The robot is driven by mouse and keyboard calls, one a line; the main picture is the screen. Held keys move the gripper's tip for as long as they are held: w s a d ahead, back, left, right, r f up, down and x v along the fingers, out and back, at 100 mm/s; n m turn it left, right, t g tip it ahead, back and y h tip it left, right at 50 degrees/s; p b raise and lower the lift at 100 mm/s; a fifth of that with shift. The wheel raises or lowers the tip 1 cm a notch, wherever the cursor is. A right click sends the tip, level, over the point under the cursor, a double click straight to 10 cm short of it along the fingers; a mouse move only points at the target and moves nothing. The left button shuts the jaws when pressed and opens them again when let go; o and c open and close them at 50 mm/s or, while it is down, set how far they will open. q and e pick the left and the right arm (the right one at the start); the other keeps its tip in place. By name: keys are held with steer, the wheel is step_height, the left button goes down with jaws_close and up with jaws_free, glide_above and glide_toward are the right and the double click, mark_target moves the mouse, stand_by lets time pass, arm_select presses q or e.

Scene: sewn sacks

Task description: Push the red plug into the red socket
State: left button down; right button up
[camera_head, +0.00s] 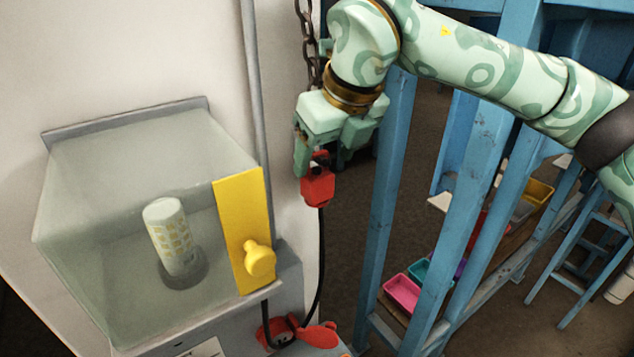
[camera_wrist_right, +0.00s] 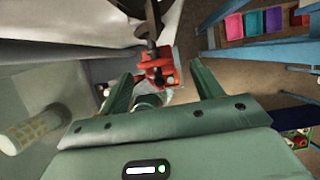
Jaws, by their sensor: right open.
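The red plug (camera_head: 317,188) hangs upright beside the machine, with a black cable (camera_head: 321,260) running down from it. My right gripper (camera_head: 318,155) is at the top of the plug, fingers apart. In the right wrist view the red plug (camera_wrist_right: 157,68) shows between the open fingertips of my right gripper (camera_wrist_right: 160,72), with gaps on both sides. I cannot make out a red socket for certain. A red-orange object (camera_head: 315,336) lies low at the bottom edge, partly cut off, beside the cable. My left gripper is not in view.
A clear box (camera_head: 110,240) with a pale cylinder (camera_head: 172,238) inside stands at left. A yellow plate (camera_head: 238,225) with a knob is on its right side. A chain (camera_head: 305,40) hangs above the gripper. A blue frame (camera_head: 390,200) and coloured bins (camera_head: 402,292) stand at right.

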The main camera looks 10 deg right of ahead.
mark_target(319, 173)
steer(key=shift+f, duration=0.35)
steer(key=p+x, duration=0.1)
steer(key=x, duration=0.3)
steer(key=shift+a+f+p, duration=0.1)
steer(key=shift+f+p, duration=0.15)
steer(key=shift+p, duration=0.1)
steer(key=c, duration=1)
